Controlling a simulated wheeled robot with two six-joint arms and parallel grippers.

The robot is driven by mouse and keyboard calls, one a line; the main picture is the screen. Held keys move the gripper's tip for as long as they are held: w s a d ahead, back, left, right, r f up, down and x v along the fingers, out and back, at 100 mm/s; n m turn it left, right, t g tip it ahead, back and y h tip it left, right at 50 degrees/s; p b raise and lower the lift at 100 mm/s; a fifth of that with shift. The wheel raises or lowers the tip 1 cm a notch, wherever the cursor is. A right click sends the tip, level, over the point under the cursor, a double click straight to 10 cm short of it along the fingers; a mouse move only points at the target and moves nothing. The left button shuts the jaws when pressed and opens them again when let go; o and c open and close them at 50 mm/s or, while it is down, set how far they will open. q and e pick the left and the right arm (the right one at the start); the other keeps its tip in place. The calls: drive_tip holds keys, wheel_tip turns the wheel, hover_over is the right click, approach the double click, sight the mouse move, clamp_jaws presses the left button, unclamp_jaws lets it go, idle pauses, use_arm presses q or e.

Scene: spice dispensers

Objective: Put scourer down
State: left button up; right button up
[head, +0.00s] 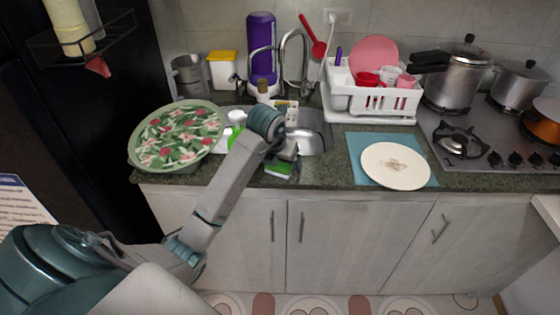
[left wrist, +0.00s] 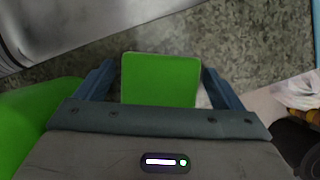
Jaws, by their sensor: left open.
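The scourer (head: 279,168) is a green block on the granite counter, at the front edge of the sink. In the left wrist view the scourer (left wrist: 160,80) lies between the two blue fingers of my left gripper (left wrist: 158,88), with a narrow gap visible at its right side. My left gripper (head: 284,154) is open and low over the counter at the scourer. The arm hides part of the scourer in the head view. My right gripper is not in view.
The metal sink (head: 316,132) is just behind. A floral plate (head: 176,137) lies to the left, and a cream plate (head: 396,166) on a blue mat (head: 360,148) to the right. A white dish rack (head: 345,98) stands behind. Bare counter (head: 333,172) shows right of the scourer.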

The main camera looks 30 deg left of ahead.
use_arm(q)
drive_tip(key=shift+s+r, duration=0.15)
drive_tip(key=shift+r, duration=0.35)
drive_tip(key=p+v, duration=0.2)
drive_tip(key=v, duration=0.4)
drive_tip(key=shift+r, duration=0.15)
drive_tip(key=p+v, duration=0.4)
drive_tip(key=p, duration=0.1)
drive_tip(key=shift+s+r, duration=0.2)
drive_tip(key=shift+r, duration=0.15)
